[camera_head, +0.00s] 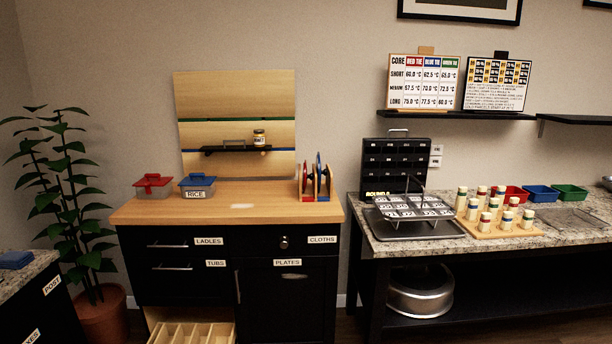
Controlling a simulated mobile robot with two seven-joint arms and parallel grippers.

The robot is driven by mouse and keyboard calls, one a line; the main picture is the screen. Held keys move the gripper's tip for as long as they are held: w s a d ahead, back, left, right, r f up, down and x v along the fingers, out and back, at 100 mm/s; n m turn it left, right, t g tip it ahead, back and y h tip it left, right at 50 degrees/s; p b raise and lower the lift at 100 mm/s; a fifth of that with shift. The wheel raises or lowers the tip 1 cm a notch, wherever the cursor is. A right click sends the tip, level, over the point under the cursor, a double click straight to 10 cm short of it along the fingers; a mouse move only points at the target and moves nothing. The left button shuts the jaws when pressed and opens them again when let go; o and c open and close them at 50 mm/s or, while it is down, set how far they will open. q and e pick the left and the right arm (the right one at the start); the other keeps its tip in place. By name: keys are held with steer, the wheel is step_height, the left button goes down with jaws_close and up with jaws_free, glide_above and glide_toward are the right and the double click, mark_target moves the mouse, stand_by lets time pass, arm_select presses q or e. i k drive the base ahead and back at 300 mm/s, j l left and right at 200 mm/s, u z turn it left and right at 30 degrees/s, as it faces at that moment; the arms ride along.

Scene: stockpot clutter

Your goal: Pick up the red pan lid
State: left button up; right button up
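Two upright discs that look like pan lids stand in a small wooden rack (329,184) at the right end of the wooden counter top. The red pan lid (305,180) is the left one, seen nearly edge-on. A blue pan lid (319,172) stands just right of it. A clear tub with a red cover (152,181) sits at the counter's left end, beside a tub with a blue cover (197,181) labelled RICE. Neither of my grippers is in view.
The wooden counter top (250,212) is mostly clear in its middle. A drawer with dividers (190,332) stands open low at the front. The granite bench (400,242) at right holds a tray, jars and coloured bins. A potted plant (85,220) stands at left.

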mark_target(305, 177)
steer(key=i+l+z, duration=0.2)
steer(key=i+z, duration=0.3)
steer(key=i, duration=0.4)
steer(key=i+j+z, duration=0.2)
steer(key=i+z, duration=0.25)
steer(key=i, duration=0.5)
